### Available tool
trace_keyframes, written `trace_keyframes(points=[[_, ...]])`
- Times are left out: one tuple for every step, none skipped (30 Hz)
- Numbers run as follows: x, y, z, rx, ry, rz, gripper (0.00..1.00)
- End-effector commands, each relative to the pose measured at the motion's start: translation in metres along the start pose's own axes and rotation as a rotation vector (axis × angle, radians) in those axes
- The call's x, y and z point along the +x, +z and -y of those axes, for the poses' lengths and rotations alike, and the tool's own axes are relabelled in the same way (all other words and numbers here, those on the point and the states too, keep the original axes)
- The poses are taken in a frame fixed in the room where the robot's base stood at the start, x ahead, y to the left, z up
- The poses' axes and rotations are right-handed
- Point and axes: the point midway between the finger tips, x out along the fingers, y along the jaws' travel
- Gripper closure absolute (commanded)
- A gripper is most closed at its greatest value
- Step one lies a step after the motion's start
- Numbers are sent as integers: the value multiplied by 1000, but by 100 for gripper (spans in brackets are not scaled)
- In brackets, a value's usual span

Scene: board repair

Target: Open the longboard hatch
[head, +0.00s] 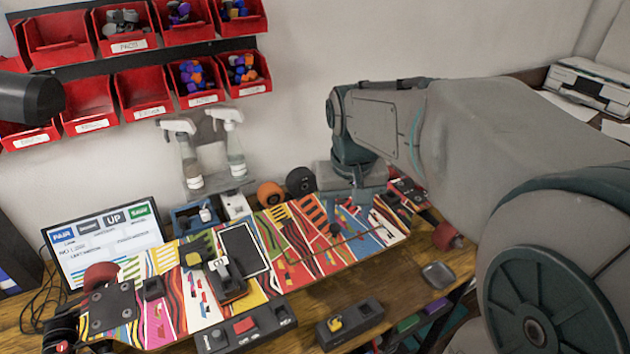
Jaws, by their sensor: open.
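The longboard (150,262) lies across the workbench, with a colourful striped pattern on its upturned face. Thin dark lines on its right half (335,247) look like the edge of a panel, likely the hatch, which looks flush with the board. My gripper (360,198) is over the far edge of the board's right half, below my wrist. It is open, but its fingertips are mostly hidden and I cannot tell if they touch the board. A dark rectangular screen (243,250) lies at the board's middle.
A tablet-like display (105,240) stands at the left. Black modules (245,328) and (350,322) lie along the front edge. Spray bottles (232,150) and loose wheels (270,194) are behind the board. Red bins (140,90) hang on the wall. A small grey dish (438,275) sits at right.

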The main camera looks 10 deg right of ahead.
Motion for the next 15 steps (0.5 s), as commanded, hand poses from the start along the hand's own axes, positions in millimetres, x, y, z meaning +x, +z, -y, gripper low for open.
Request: trace_keyframes(points=[[2,-20,0,6,-1,23,52],[2,-30,1,8,-3,34,52],[2,-42,1,12,-5,49,52],[2,-50,2,15,-8,60,52],[3,-58,2,18,-11,69,52],[3,-67,2,21,-15,80,52],[4,-74,2,23,-18,87,52],[4,-79,2,26,-20,94,52],[5,-85,2,28,-24,102,52],[5,-89,2,29,-27,105,52],[6,-92,2,30,-29,111,52],[6,-95,2,32,-31,114,52],[6,-97,2,33,-32,116,52],[7,-98,1,34,-33,118,52],[9,-99,1,35,-33,120,52]])
